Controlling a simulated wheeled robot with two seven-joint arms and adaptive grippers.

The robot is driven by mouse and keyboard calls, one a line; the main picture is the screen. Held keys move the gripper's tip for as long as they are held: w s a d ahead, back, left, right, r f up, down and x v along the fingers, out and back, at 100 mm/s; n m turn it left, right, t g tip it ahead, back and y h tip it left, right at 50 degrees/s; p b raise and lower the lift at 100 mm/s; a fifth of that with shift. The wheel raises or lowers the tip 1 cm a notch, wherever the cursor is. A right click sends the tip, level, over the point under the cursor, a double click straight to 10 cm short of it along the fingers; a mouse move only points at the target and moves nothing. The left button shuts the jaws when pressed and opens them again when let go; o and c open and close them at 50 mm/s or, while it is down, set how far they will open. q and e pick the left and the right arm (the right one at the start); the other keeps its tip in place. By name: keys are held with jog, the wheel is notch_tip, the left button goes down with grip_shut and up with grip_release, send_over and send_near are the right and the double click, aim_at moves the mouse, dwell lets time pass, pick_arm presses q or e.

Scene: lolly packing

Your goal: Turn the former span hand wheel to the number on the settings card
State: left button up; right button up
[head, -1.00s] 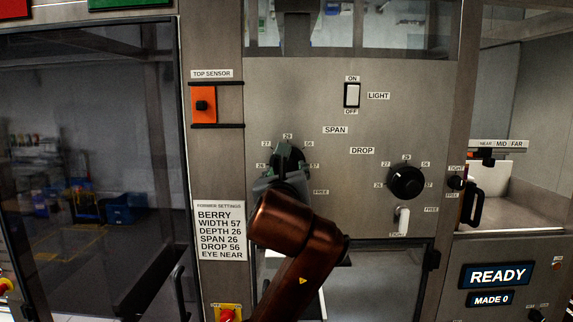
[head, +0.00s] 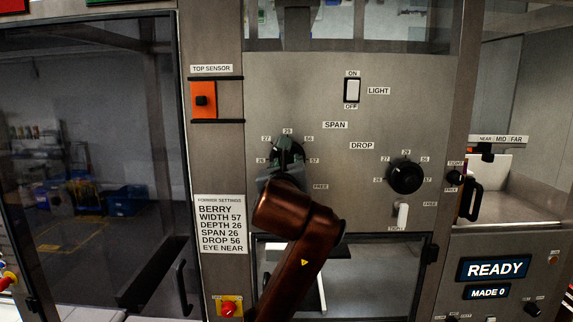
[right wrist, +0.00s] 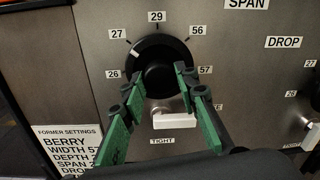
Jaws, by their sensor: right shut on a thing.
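The span hand wheel (head: 289,147) is a black round knob under the SPAN label, ringed by the numbers 26, 27, 29, 56 and 57; it shows closer in the right wrist view (right wrist: 155,52). My right gripper (right wrist: 158,78) is shut on the wheel, its green fingers at the left and right sides; in the head view the gripper (head: 287,163) is partly behind my arm. The settings card (head: 221,224) reads SPAN 26. My left gripper is not in view.
A white lever (right wrist: 176,121) sits just below the span wheel, above a TIGHT label. The drop wheel (head: 406,177), with its own white lever (head: 402,214), is to the right. A red button (head: 229,308) is below the card. The panel above the span wheel is clear.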

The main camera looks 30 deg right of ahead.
jog(key=c, duration=0.3)
jog(key=shift+c, duration=0.2)
jog(key=shift+f+n+b, duration=0.1)
jog(key=shift+n+b, duration=3.9)
jog(key=shift+n, duration=0.9)
